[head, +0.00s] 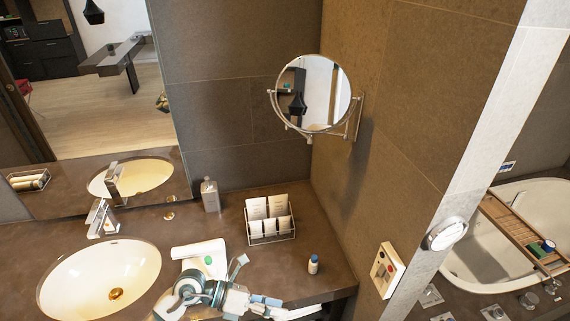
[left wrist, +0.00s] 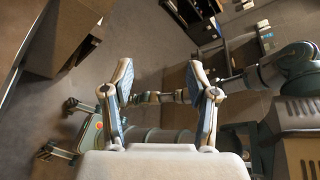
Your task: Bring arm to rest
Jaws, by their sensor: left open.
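My left gripper (head: 285,306) is at the bottom of the head view, in front of the counter's near edge by the basin. My left arm's grey-white and teal links bend over the counter there. In the left wrist view my left gripper (left wrist: 161,78) has its two fingers spread wide, with nothing held between them. Below the fingers that view shows dark floor and parts of my own body. I cannot make out my right gripper in either view.
The brown counter (head: 330,270) carries an oval basin (head: 75,285), a faucet (head: 103,218), a soap bottle (head: 210,195), a wire rack (head: 268,222) of white packets and a small white bottle (head: 313,265). A round mirror (head: 318,92) juts from the wall. A bathtub (head: 475,250) is at right.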

